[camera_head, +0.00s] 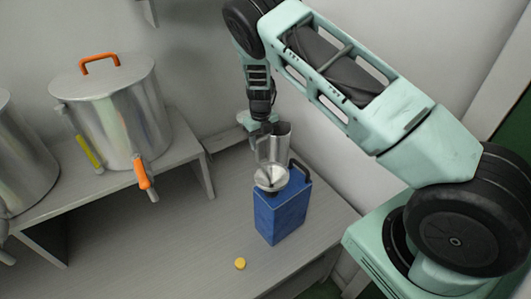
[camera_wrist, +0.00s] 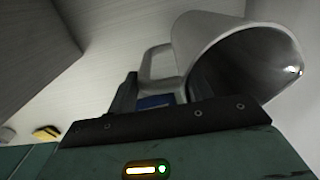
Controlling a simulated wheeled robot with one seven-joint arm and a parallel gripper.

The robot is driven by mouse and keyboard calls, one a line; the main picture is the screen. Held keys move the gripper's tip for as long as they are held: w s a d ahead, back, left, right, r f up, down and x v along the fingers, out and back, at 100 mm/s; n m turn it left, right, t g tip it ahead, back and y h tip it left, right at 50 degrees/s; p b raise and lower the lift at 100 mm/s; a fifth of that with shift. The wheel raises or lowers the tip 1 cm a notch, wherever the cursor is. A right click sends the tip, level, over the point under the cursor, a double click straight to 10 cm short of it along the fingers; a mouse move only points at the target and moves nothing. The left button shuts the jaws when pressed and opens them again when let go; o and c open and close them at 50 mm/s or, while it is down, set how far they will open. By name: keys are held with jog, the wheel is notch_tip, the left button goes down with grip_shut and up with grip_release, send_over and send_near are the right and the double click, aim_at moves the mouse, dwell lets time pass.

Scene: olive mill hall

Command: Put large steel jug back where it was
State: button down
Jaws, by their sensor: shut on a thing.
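The large steel jug (camera_head: 278,146) is in my gripper (camera_head: 260,126), above the worktop. The jug is just above a steel funnel (camera_head: 270,180), which sits on top of a blue canister (camera_head: 283,214). In the head view I cannot tell whether jug and funnel touch. In the wrist view the jug (camera_wrist: 215,38) shows its wide mouth, tilted toward the right, and its handle at the left. The dark edge of my gripper (camera_wrist: 165,116) lies in front of it; the grip itself is mostly hidden. A small patch of the blue canister (camera_wrist: 155,102) shows below the handle.
A yellow cap (camera_head: 240,263) lies on the worktop (camera_head: 170,245) in front of the canister. A large steel tank (camera_head: 122,115) with an orange tap stands on a raised shelf (camera_head: 185,150) at the left, with another tank beside it. The front left worktop is clear.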

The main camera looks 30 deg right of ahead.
aim_at(261, 160)
jog(key=shift+f, duration=2.45)
jog(key=c, duration=0.6)
grip_release()
